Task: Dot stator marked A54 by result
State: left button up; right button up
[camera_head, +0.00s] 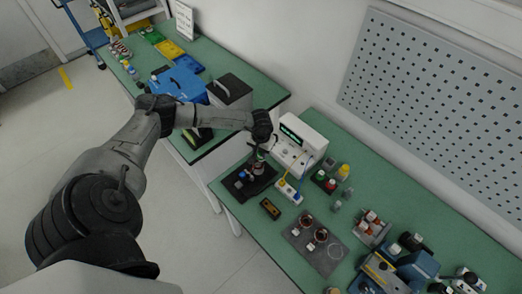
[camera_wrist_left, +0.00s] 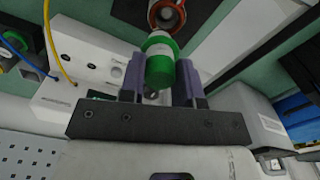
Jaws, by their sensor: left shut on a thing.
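My left gripper (camera_head: 260,152) is shut on a green marker bottle (camera_wrist_left: 160,68) with a white collar, seen between its fingers in the left wrist view. The bottle's white end points at a stator (camera_wrist_left: 167,14) with an orange-copper ring. In the head view this stator (camera_head: 257,168) is at the black fixture (camera_head: 240,190), just below the gripper. Whether the bottle touches it I cannot tell. Two more copper-wound stators (camera_head: 307,221) sit on a grey mat (camera_head: 331,262). No A54 marking is readable. My right gripper is not in view.
A white tester (camera_head: 303,143) with a green display stands behind the fixture, with yellow and blue leads (camera_wrist_left: 60,62). Small capped bottles (camera_head: 331,184) stand to its right. A rack of parts (camera_head: 371,229) and blue equipment (camera_head: 415,266) are further right.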

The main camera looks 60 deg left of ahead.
pick_arm(q)
jog(key=shift+f, duration=0.25)
jog(key=shift+r, duration=0.1)
jog(key=shift+r+p, duration=1.35)
jog(key=shift+r, duration=1.6)
